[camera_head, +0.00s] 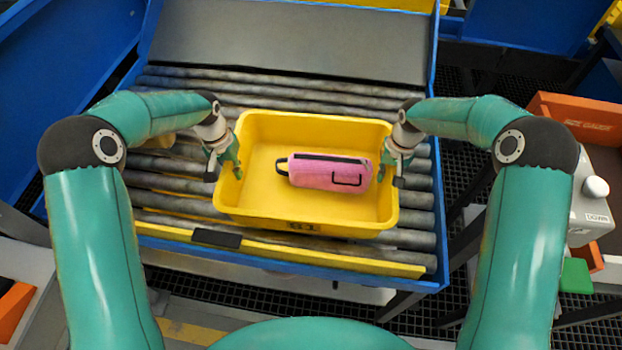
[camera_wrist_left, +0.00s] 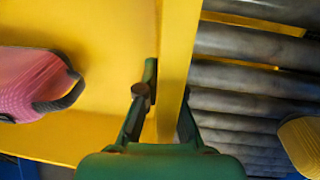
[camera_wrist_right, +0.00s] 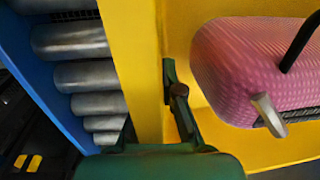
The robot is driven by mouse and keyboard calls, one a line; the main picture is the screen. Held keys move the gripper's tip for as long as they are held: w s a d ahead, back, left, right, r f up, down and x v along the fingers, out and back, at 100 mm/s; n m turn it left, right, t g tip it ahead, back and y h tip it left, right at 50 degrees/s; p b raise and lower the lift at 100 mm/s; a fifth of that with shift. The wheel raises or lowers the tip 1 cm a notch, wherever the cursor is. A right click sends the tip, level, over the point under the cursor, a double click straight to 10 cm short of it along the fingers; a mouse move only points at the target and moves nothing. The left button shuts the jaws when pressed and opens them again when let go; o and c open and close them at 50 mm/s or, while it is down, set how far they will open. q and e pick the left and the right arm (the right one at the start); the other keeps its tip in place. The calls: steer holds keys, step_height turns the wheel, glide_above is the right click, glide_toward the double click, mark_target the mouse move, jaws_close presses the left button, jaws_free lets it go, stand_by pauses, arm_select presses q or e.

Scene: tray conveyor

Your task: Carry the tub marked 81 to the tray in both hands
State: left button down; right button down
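A yellow tub (camera_head: 262,205) sits on the grey rollers, with a small dark label on its front wall too small to read. A pink case (camera_head: 330,172) with a black handle lies inside it. My left gripper (camera_head: 224,172) is at the tub's left wall; the left wrist view shows the wall (camera_wrist_left: 178,60) between its fingers (camera_wrist_left: 165,105), seemingly pinched. My right gripper (camera_head: 393,172) is at the right wall, which also runs between its fingers (camera_wrist_right: 155,105) in the right wrist view. Each outer finger is partly hidden by the wall. I cannot identify a tray.
The rollers (camera_head: 165,182) lie in a blue frame (camera_head: 400,283) with a yellow front strip (camera_head: 345,256). A sloping grey panel (camera_head: 290,45) rises behind. An orange box (camera_head: 570,108) and a grey control box (camera_head: 590,208) marked DOWN stand right. Free rollers show on both sides.

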mark_target(387, 168)
arm_select(q)
steer(key=shift+w+r, duration=0.1)
steer(key=shift+r, duration=0.05)
arm_select(e)
steer(key=shift+r, duration=0.25)
